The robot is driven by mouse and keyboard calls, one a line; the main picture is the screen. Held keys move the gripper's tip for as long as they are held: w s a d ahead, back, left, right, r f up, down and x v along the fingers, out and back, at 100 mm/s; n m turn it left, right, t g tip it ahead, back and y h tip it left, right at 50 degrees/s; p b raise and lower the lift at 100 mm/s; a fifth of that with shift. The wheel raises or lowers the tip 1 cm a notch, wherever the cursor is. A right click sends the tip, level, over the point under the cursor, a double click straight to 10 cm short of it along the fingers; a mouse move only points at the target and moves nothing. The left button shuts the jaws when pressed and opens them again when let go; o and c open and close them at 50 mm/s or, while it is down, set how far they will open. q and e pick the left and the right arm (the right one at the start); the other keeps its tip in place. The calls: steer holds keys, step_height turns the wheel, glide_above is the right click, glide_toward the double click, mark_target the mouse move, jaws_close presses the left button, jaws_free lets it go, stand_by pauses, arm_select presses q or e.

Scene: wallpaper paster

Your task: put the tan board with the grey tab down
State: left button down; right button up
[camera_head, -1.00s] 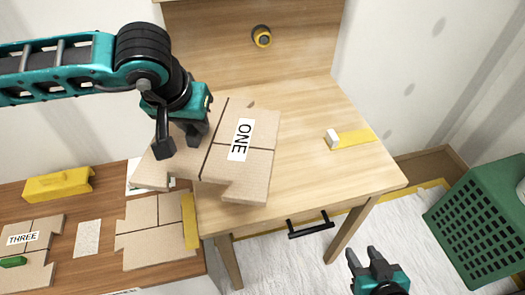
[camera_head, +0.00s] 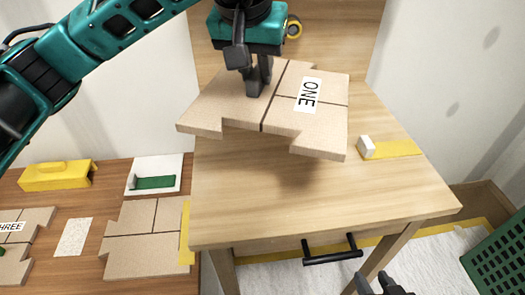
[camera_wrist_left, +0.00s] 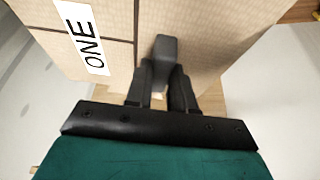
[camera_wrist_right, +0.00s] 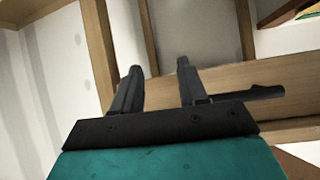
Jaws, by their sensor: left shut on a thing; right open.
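The tan board (camera_head: 320,118), with dark seams and a white ONE label, is held above the pale wooden desk (camera_head: 320,215), slightly tilted. Its shadow falls on the desktop below it. My left gripper (camera_head: 258,84) is shut on the board's grey tab, which shows between the fingers in the left wrist view (camera_wrist_left: 165,50). The board (camera_wrist_left: 110,20) fills much of that view. My right gripper (camera_wrist_right: 158,82) is open and empty. In the head view only its tips show at the bottom edge, in front of the desk.
A yellow strip with a white block (camera_head: 392,149) lies on the desk's right side. A black drawer handle (camera_head: 332,251) is on the front. Left, a brown table holds another tan board (camera_head: 140,250), a yellow tool (camera_head: 57,175) and a white tray (camera_head: 155,165). A green crate (camera_head: 497,255) stands right.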

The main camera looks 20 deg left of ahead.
arm_select(q)
step_height(320, 180, down, 15)
steer(key=b, duration=0.2)
steer(key=shift+b, duration=0.4)
steer(key=shift+f, duration=0.5)
steer(key=c, duration=1)
jaws_free()
steer(key=shift+o, duration=0.2)
